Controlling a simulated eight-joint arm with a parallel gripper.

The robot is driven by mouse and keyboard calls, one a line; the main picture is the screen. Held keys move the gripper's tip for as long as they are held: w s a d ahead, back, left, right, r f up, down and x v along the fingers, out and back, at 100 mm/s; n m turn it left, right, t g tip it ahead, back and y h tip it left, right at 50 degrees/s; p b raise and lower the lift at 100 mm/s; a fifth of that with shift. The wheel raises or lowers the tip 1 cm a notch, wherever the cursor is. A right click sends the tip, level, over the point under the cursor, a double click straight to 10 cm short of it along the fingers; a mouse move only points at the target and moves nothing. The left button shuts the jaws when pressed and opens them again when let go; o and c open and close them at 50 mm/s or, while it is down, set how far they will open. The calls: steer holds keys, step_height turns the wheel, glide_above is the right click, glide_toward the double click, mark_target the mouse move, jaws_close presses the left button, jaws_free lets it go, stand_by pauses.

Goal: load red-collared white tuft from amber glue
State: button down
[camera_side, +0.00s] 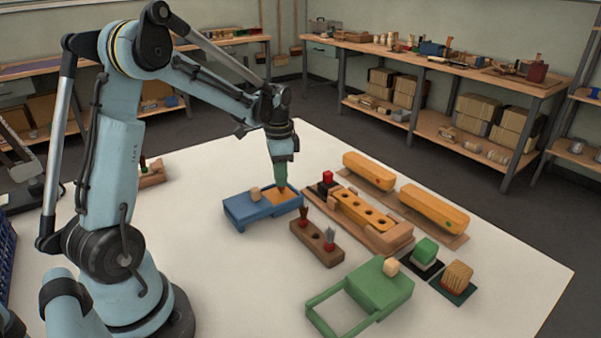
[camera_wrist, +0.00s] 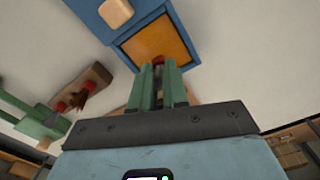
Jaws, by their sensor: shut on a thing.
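My gripper (camera_side: 281,188) points down over the amber glue (camera_side: 271,198) in the blue box (camera_side: 246,213). Its green fingers are shut on a red-collared tuft; the red collar (camera_wrist: 158,60) shows between the fingertips in the wrist view (camera_wrist: 159,72), over the amber glue (camera_wrist: 150,47). The tuft's bristles are hidden, so I cannot tell their colour or whether they touch the glue. A brush block (camera_side: 352,208) with a row of dark holes lies in a wooden holder (camera_side: 392,238) to the right.
A brown rack (camera_side: 318,250) holds a dark tuft (camera_side: 304,218) and a grey tuft (camera_side: 329,238), both red-collared. A green box (camera_side: 380,286) with an open frame stands in front. Two orange blocks (camera_side: 368,171) lie behind the holder. The table's front right is clear.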

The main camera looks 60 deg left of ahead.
steer(key=shift+r, duration=3.4)
